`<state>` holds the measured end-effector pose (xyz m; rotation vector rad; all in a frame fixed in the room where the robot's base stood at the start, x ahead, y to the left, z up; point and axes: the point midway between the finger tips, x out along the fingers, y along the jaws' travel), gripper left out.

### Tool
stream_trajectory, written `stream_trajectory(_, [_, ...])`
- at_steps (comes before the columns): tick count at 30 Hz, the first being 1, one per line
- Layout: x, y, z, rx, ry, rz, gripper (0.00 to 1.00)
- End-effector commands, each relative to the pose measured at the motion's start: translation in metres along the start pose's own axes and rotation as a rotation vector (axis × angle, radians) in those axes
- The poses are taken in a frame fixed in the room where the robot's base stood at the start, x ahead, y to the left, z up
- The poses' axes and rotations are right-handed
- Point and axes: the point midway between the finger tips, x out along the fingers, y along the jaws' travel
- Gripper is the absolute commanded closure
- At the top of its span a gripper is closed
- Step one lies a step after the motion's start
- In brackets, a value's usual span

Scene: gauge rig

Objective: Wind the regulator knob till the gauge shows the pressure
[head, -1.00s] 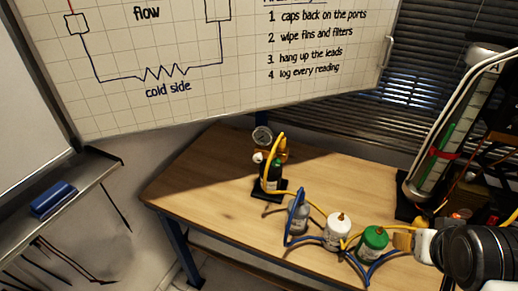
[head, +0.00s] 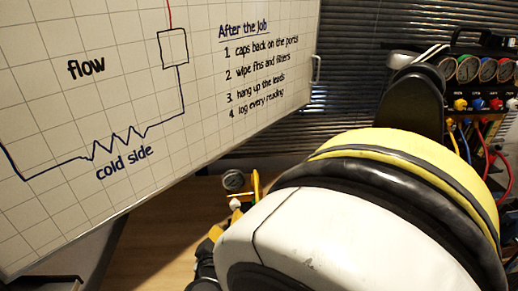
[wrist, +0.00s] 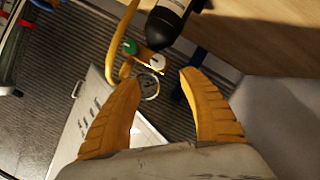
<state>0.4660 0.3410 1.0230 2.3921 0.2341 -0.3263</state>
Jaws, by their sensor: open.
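The round gauge (head: 233,180) stands at the back of the bench, and its reading is too small to tell. A small white knob (head: 235,204), which looks like the regulator knob, sits just below it. In the wrist view the white knob (wrist: 157,62) lies just beyond the gap between my fingertips, with the gauge (wrist: 148,86) beside it, seen obliquely. My gripper (wrist: 160,80) is open and empty, its yellow fingers either side of that gap. I see no contact with the knob. In the head view my arm hides most of the gripper.
A black bottle (wrist: 170,25) and a yellow hose (head: 256,185) stand close to the knob. A green part (wrist: 130,47) is beside it. The whiteboard (head: 120,90) hangs close on the left. A manifold panel with gauges and coloured hoses (head: 480,85) is at right. My arm covers much of the bench.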

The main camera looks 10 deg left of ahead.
Motion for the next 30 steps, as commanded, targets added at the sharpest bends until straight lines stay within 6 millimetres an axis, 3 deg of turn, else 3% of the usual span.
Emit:
stream_trajectory(9, [0.063,0.001,0.003,0.002,-0.005,0.003,0.5])
stream_trajectory(15, [0.091,0.0,0.002,0.002,-0.005,0.001,0.5])
stream_trajectory(27, [0.101,0.001,0.001,0.001,-0.004,0.0,0.5])
stream_trajectory(28, [0.101,0.001,0.001,0.001,-0.004,0.0,0.55])
stream_trajectory(30, [0.101,0.001,0.001,0.001,-0.004,0.0,0.76])
